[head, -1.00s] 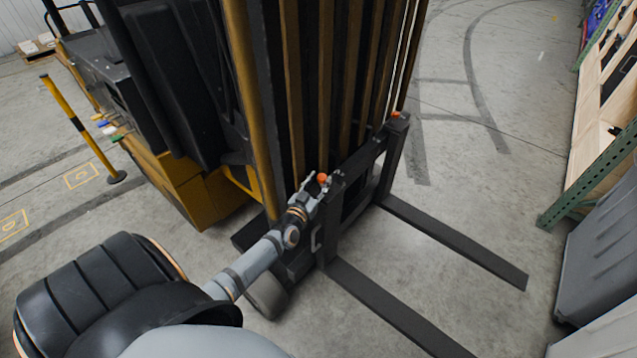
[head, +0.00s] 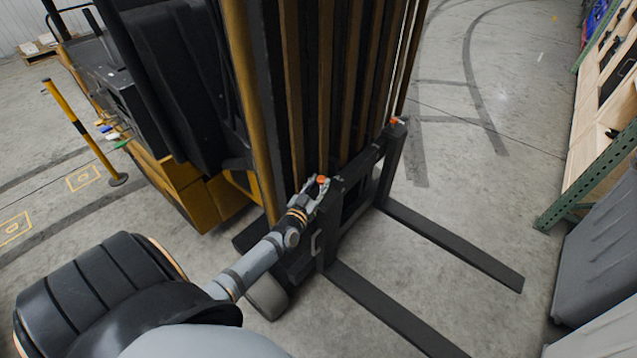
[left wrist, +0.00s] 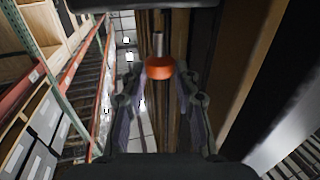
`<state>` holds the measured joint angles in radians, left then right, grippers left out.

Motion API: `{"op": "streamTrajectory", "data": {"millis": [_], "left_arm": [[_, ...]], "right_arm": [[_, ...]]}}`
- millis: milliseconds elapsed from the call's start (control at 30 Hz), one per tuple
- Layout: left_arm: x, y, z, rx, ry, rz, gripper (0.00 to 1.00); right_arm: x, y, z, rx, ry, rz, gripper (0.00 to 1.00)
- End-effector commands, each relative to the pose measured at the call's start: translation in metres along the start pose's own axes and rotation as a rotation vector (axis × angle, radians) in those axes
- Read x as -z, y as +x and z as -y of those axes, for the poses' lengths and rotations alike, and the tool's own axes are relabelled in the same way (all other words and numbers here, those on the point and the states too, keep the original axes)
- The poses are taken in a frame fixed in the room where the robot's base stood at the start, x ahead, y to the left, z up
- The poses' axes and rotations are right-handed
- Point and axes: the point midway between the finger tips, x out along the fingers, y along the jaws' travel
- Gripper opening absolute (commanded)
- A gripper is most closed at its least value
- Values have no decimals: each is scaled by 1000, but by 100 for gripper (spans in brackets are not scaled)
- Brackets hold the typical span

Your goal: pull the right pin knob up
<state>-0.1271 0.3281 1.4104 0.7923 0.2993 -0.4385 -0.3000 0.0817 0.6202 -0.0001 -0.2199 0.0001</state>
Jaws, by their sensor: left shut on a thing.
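A near orange pin knob (head: 323,180) stands at the upper end of the forklift carriage, beside the mast. A far orange pin knob (head: 397,120) sits at the other end of the carriage. My left gripper (head: 318,185) is at the near knob and shut on it. In the left wrist view the orange knob (left wrist: 160,68) lies between the tips of my left gripper (left wrist: 158,80), with a grey metal pin (left wrist: 159,43) showing past it. How far the pin sticks out of the carriage I cannot tell. My right gripper is not in view.
The dark carriage (head: 345,190) carries two forks, a near one (head: 395,310) and a far one (head: 455,245), low over the floor. The forklift mast (head: 300,90) rises close behind my gripper. A shelf rack (head: 590,150) and grey bins (head: 600,250) stand at the right.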

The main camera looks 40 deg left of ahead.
Motion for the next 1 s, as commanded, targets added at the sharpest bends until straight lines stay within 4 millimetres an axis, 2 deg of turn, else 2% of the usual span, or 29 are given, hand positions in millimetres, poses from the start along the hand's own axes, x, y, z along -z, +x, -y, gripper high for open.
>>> {"op": "streamTrajectory", "data": {"millis": [133, 167, 233, 567, 667, 1000], "left_arm": [[5, 2, 0, 1, 0, -14, 0], [5, 3, 0, 1, 0, -15, 33], [5, 3, 0, 1, 0, -14, 40], [2, -2, 0, 0, 0, -8, 40], [1, -17, 0, -1, 0, -7, 40], [1, -96, 0, -1, 1, -8, 40]], "right_arm": [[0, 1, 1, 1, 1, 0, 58], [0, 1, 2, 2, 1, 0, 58], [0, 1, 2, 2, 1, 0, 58], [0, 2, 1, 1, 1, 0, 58], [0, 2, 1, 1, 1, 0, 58], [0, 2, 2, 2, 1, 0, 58]]}}
